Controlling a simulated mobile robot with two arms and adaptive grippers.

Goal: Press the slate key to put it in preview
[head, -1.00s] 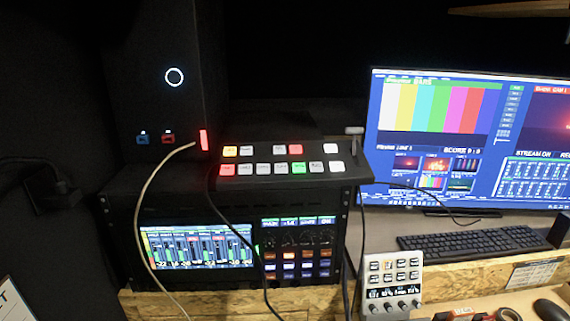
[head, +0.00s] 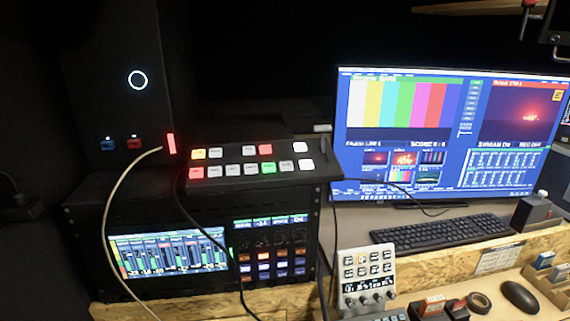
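The switcher panel (head: 325,176) sits on top of the black rack, with two rows of keys. In the lower row one key is lit red (head: 197,172) and one is lit green (head: 268,167); the others there are white. In the upper row one key is yellow (head: 198,154), one is red (head: 265,149), and the rest are white. The key labels are too small to read, so I cannot tell which one is slate. The monitor (head: 455,139) shows colour bars at left and a reddish picture at right. Neither gripper is in view.
The rack (head: 85,232) carries a lit audio screen (head: 168,262). A pale cable (head: 117,195) and dark cables hang across its front. A black computer case (head: 105,85) stands at left.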

